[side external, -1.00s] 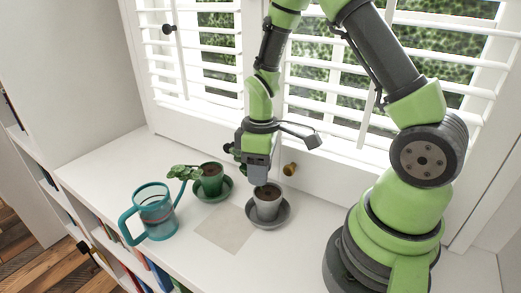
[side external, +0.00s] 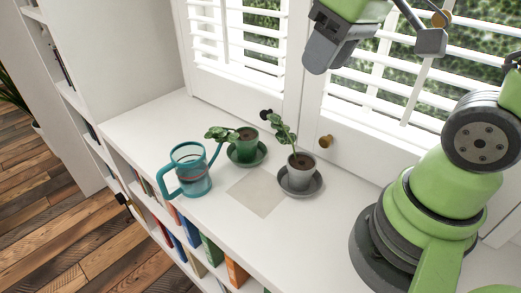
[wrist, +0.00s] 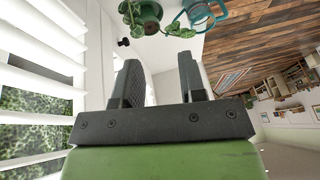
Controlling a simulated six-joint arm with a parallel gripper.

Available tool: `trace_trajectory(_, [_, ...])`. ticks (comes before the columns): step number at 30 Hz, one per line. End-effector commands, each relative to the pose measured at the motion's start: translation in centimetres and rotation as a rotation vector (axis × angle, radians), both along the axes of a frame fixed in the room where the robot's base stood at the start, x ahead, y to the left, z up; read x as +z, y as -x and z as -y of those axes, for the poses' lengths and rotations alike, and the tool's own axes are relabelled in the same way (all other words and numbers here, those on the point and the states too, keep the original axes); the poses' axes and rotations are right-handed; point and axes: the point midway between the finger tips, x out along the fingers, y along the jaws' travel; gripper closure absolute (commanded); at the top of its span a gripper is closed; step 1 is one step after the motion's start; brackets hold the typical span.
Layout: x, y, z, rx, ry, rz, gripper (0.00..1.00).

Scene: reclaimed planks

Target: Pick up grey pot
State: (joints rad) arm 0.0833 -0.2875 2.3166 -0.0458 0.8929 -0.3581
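The grey pot (side external: 300,171) stands upright on a dark grey saucer (side external: 311,189) on the white counter in the side external view. A leafy plant (side external: 283,133) rises from its soil and leans left. My gripper (side external: 319,68) is high above the counter, up and slightly right of the pot, well apart from it. In the wrist view my gripper (wrist: 159,65) has its two fingers apart, with nothing between them. I cannot make out the grey pot in the wrist view.
A green pot (side external: 245,148) with a plant stands left of the grey pot. A teal watering can (side external: 190,172) is farther left. A beige square (side external: 256,192) lies on the counter (side external: 335,220) in front. White shutters (side external: 350,98) stand behind. Books fill shelves below.

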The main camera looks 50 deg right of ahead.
Motion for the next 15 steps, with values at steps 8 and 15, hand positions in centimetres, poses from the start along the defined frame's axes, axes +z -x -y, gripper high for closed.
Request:
trace_trajectory(8, [2.7,4.9,-1.9,-0.202,-0.161,0.193,0.62])
trace_trajectory(15, [2.9,5.9,-2.2,-0.248,-0.208,0.225,0.21])
